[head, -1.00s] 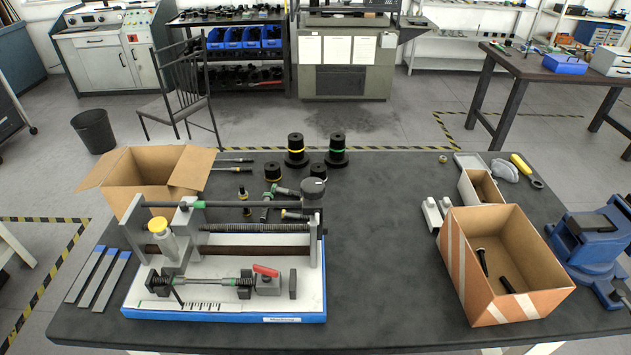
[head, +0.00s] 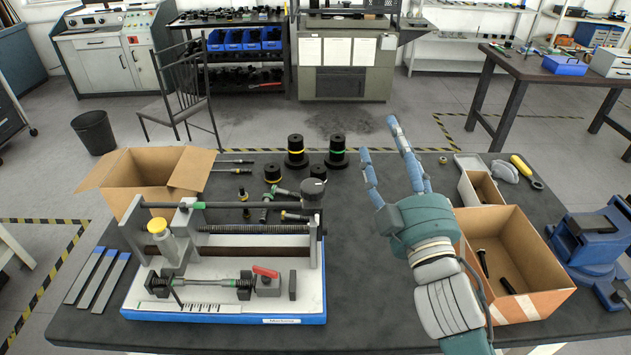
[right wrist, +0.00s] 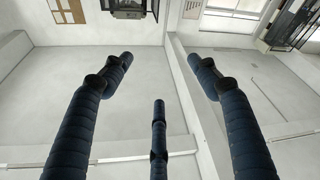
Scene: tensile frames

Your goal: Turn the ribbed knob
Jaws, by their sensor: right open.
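The tensile frame (head: 225,308) stands on a white base with a blue edge at the left front of the table. A dark round knob with a pale mark (head: 312,193) sits at its back right end; it looks like the ribbed knob, though its ribs are too small to make out. My right gripper (head: 379,137) is open and empty, raised above the table to the right of the knob and apart from it. My left gripper is not in view.
An open cardboard box (head: 535,308) with dark bolts stands at the right, partly behind my right arm. A blue vise (head: 590,245) is at the right edge. Black cylinders (head: 337,153) stand behind the frame.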

